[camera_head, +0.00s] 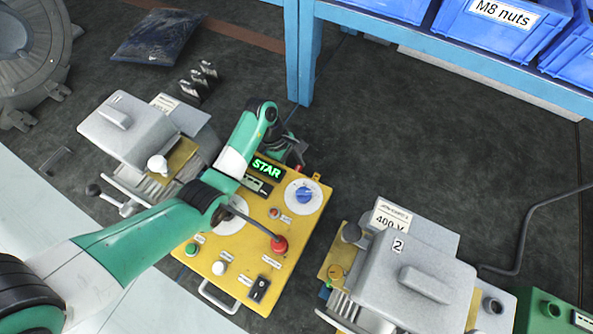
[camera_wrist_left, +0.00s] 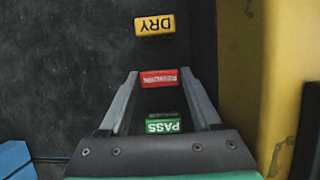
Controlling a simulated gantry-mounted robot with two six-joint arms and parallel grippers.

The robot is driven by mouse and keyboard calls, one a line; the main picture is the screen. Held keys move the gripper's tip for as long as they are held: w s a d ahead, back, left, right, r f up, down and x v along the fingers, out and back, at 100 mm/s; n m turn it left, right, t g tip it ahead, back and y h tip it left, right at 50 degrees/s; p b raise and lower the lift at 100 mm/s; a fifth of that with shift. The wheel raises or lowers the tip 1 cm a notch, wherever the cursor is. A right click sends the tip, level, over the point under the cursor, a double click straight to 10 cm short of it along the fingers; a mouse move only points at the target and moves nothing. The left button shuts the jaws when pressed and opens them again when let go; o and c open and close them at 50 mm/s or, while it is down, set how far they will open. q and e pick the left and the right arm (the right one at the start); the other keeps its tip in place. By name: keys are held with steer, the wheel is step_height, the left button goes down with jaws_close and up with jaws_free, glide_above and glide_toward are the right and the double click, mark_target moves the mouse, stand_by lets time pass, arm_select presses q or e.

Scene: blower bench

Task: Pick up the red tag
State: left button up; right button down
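The red tag (camera_wrist_left: 159,78) lies on the dark surface in the left wrist view, its printing upside down and too small to read. My left gripper (camera_wrist_left: 158,74) is open, with its fingertips on either side of the tag and the tag seen between them; I cannot tell whether they touch it. In the head view my left gripper (camera_head: 297,153) reaches down behind the far edge of the yellow control box, and a small bit of red shows beside it. My right gripper is not in view.
A yellow DRY tag (camera_wrist_left: 155,22) and a green PASS tag (camera_wrist_left: 163,126) lie in line with the red one. The yellow control box (camera_head: 232,262) stands close beside the gripper. A blue rack leg (camera_head: 305,60) is behind.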

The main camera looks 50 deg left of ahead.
arm_select(q)
steer(key=c, duration=0.9)
steer(key=shift+r, duration=0.1)
steer(key=shift+c, duration=0.2)
step_height(320, 180, up, 18)
steer(key=p, duration=1.2)
